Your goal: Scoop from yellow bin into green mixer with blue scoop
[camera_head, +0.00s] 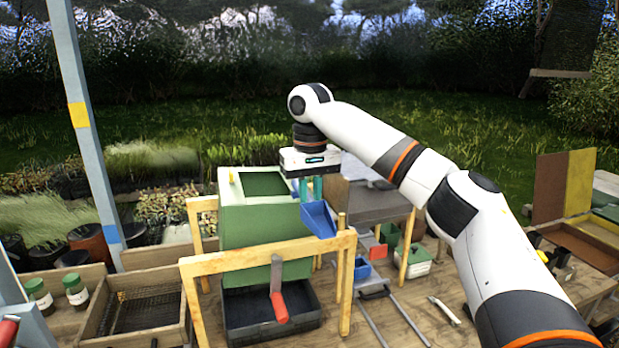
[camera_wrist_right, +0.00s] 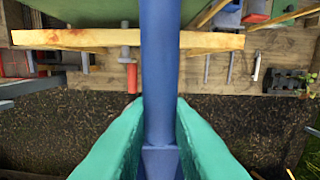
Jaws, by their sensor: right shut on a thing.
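My right gripper (camera_head: 311,188) reaches in from the right and is shut on the handle of the blue scoop (camera_head: 320,219). The scoop is held in the air beside the upper right side of the green mixer (camera_head: 250,224), its pan hanging below the fingers. I cannot tell whether the pan holds anything. The mixer is a green box in a wooden frame with a dark green opening on top. In the right wrist view the scoop's blue handle (camera_wrist_right: 159,75) runs between my teal fingers (camera_wrist_right: 158,140). I cannot make out a yellow bin. My left gripper is out of view.
A wooden frame rail (camera_head: 265,255) crosses the mixer's front, with a red-handled crank (camera_head: 278,300) there. A black tray (camera_head: 245,321) sits below. A mesh-bottomed wooden box (camera_head: 100,325) and green-lidded jars (camera_head: 76,290) are left. A grey bin (camera_head: 375,204) stands right of the mixer.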

